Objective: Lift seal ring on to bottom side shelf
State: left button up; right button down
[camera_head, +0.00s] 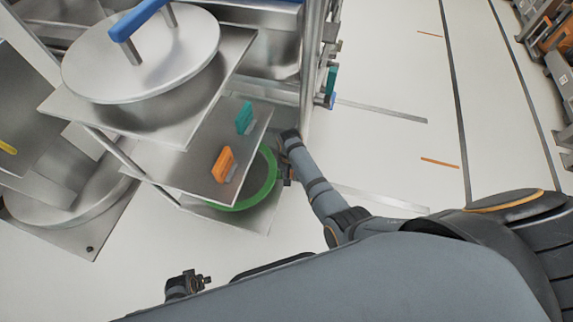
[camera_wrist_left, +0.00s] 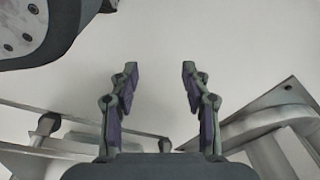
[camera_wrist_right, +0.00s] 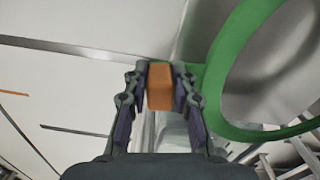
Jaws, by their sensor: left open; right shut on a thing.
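The green seal ring (camera_head: 268,190) shows in the head view low in the steel rack, on or over the bottom plate (camera_head: 252,214); I cannot tell whether it touches. An upper plate hides part of it. In the right wrist view the ring (camera_wrist_right: 218,62) fills the right side, with an orange block (camera_wrist_right: 160,86) at its edge. My right gripper (camera_wrist_right: 160,92) is shut on this block; in the head view the gripper (camera_head: 286,176) is beside the ring's right edge. My left gripper (camera_head: 206,279) is open and empty over the floor; it also shows in the left wrist view (camera_wrist_left: 158,72).
Above the ring is a steel shelf plate (camera_head: 190,160) with orange (camera_head: 223,164) and teal (camera_head: 244,118) handles. A round lid (camera_head: 140,60) with a blue handle lies higher. A rack post (camera_head: 309,70) stands near my right arm.

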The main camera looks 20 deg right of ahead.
pick_arm(q)
jog(key=shift+r, duration=0.1)
pick_arm(e)
jog(key=shift+s, duration=0.1)
jog(key=shift+f+b, duration=0.55)
jog(key=shift+b, duration=0.05)
jog(key=shift+f+b, duration=0.35)
jog(key=shift+b, duration=0.05)
jog(key=shift+f+b, duration=0.45)
jog(key=shift+b, duration=0.1)
jog(key=shift+f+b, duration=0.45)
jog(key=shift+b, duration=0.05)
jog(key=shift+f+b, duration=0.45)
jog(key=shift+b, duration=0.05)
pick_arm(q)
jog(key=w+d+r+b, duration=0.1)
jog(key=w+d+r, duration=0.1)
jog(key=r, duration=0.6)
jog(key=w+d+r+h+b, duration=0.1)
jog(key=w+d+r, duration=0.1)
jog(key=r, duration=0.6)
jog(key=shift+d+t+b, duration=0.4)
jog(key=shift+d, duration=0.3)
pick_arm(e)
notch_tip(320, 180, down, 3)
jog(key=shift+r, duration=0.1)
